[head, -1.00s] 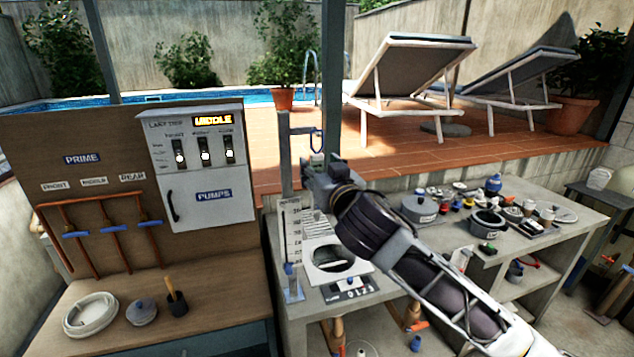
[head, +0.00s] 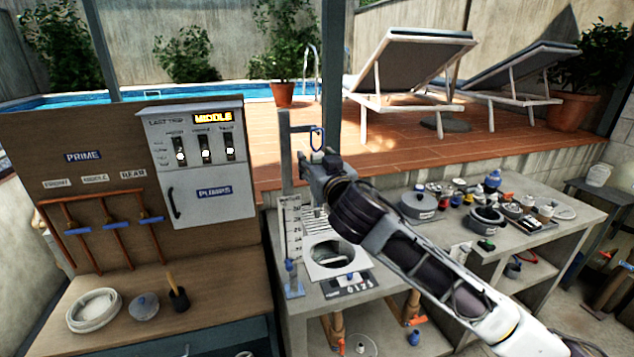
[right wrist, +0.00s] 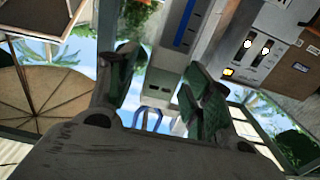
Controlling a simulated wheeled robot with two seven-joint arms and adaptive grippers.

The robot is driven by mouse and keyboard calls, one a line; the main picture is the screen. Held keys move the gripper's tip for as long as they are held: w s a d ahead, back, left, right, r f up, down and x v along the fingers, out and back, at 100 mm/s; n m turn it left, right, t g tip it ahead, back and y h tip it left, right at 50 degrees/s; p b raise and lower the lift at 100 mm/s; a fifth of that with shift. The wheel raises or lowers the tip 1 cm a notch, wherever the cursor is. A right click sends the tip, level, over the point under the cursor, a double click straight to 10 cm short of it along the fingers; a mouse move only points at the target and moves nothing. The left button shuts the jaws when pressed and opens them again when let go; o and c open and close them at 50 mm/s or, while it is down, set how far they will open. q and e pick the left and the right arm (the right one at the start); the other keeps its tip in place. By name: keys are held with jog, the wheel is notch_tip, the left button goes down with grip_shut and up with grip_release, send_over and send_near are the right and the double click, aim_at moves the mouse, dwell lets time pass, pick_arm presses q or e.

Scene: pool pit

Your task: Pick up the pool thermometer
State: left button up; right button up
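A blue loop (head: 317,138) hangs from the bracket on a grey post (head: 286,160). Whatever hangs below it is hidden behind my right gripper, so I cannot clearly make out the pool thermometer in the head view. My right gripper (head: 311,168) is just below the loop, beside the post. In the right wrist view its two dark green fingers stand apart, and the gripper (right wrist: 160,92) is open. A pale bar with a blue strip (right wrist: 187,22) and the blue loop (right wrist: 148,118) show beyond and between the fingers; contact cannot be told. My left gripper is not in view.
A white scale (head: 290,228) stands at the counter's left end, close to the post. A square plate with a round opening (head: 318,272) lies beside it. Several pots and small items crowd the counter to the right. A pump panel (head: 200,195) stands left.

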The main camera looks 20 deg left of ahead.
jog(key=c, duration=0.9)
jog(key=shift+c, duration=0.2)
jog(key=shift+r, duration=0.1)
jog(key=shift+r+b, duration=0.3)
jog(key=shift+r, duration=0.35)
jog(key=shift+s+d+f, duration=0.1)
jog(key=shift+s+d, duration=0.3)
jog(key=shift+s, duration=0.2)
jog(key=b+v, duration=0.3)
jog(key=v, duration=1.3)
jog(key=shift+s+d, duration=0.2)
jog(key=shift+d, duration=0.05)
